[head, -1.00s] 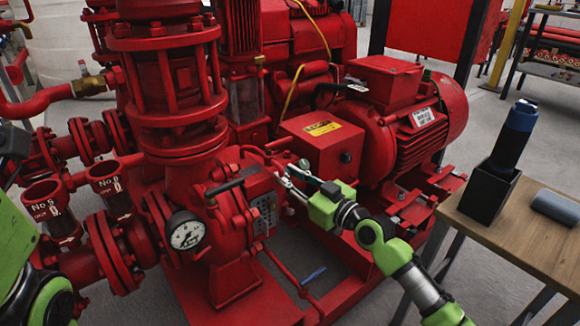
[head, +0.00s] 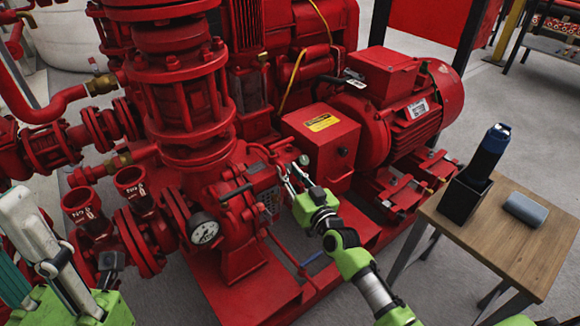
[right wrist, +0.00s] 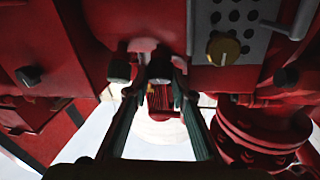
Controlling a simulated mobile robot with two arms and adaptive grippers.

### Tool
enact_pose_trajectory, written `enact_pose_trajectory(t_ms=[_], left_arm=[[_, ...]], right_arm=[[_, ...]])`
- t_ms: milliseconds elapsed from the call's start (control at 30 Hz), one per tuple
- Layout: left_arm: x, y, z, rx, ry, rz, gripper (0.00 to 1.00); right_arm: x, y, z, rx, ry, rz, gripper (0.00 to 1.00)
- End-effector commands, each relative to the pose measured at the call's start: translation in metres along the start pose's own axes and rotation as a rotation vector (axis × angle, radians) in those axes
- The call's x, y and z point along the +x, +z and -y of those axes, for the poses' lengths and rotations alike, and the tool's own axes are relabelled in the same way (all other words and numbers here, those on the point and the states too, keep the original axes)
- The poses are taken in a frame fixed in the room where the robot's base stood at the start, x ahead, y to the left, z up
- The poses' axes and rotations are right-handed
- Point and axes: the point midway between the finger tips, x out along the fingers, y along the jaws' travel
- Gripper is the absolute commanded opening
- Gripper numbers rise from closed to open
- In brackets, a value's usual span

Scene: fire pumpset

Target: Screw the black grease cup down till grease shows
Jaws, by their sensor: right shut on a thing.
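My right gripper (head: 294,173) reaches in from the lower right to the red pump's bearing housing, beside the perforated grey guard plate (head: 270,200). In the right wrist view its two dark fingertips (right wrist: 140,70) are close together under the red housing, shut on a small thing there. That is where the black grease cup would sit; the cup is mostly hidden by the fingertips, and no grease can be made out. My left gripper (head: 45,245) shows at the lower left, cut by the frame edge, away from the pump housing; its opening is unclear.
A dial gauge (head: 203,228) sits left of the right gripper, and a red box (head: 322,145) and motor (head: 415,110) sit right of it. A wooden table (head: 535,240) holds a black holder (head: 465,201) with a blue-black tool (head: 489,150) and a grey cylinder (head: 526,208).

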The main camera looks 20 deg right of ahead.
Motion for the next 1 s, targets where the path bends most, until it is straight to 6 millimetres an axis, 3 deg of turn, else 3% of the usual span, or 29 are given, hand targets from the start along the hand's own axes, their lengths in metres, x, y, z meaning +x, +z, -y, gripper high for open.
enact_pose_trajectory(t_ms=[567,600,1000], left_arm=[[-0.0028,-0.0011,0.0,-0.002,-0.006,0.014,0.29],[-0.0028,-0.0011,0.0,-0.002,-0.006,0.014,0.29],[-0.0022,-0.0011,0.0004,-0.002,-0.007,0.014,0.29]], right_arm=[[-0.0003,0.0008,-0.0001,0.011,0.012,0.001,0.01],[-0.0003,0.0008,-0.0001,0.011,0.012,0.001,0.3],[-0.0094,0.0014,0.0,0.012,0.011,0.001,0.3]])
